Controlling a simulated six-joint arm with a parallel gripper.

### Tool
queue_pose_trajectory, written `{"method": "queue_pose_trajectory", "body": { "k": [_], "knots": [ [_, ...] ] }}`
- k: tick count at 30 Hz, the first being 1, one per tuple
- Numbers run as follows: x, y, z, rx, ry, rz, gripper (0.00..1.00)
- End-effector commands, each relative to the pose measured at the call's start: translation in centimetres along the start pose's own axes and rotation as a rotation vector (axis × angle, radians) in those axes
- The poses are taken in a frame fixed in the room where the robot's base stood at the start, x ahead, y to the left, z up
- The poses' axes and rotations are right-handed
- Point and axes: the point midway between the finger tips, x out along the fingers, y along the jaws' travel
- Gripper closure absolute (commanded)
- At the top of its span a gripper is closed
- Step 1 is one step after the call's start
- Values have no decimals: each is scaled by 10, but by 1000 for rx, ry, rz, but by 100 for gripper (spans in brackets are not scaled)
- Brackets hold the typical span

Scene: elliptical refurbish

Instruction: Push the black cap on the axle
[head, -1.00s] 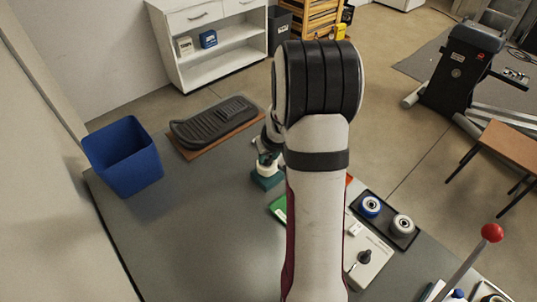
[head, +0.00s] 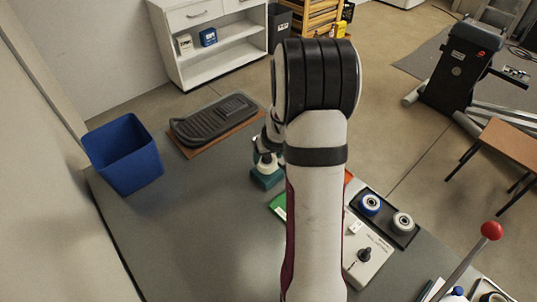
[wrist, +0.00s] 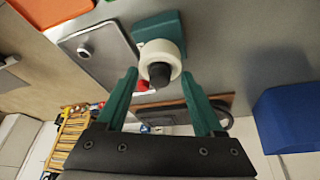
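The white part is on a teal block (wrist: 158,27). I cannot tell how far the cap sits on the axle, which is hidden. My gripper (wrist: 159,75) has two teal fingers spread apart, one on each side of the cap in the picture. Neither finger visibly touches the cap. In the head view the teal block (head: 267,179) and white part (head: 268,161) stand on the table, and my arm hides most of the gripper.
A blue bin (head: 124,158) and a dark pedal (head: 213,118) on a brown board stand at the left and back of the grey table. The table's left part is clear.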

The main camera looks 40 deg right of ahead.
Motion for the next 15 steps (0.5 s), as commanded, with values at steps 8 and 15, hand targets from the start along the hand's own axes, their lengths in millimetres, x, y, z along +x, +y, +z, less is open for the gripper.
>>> {"method": "queue_pose_trajectory", "body": {
  "k": [8,15],
  "knots": [
    [-9,0,-1,-2,3,1,31],
    [-78,1,-2,0,8,3,31]
  ]
}}
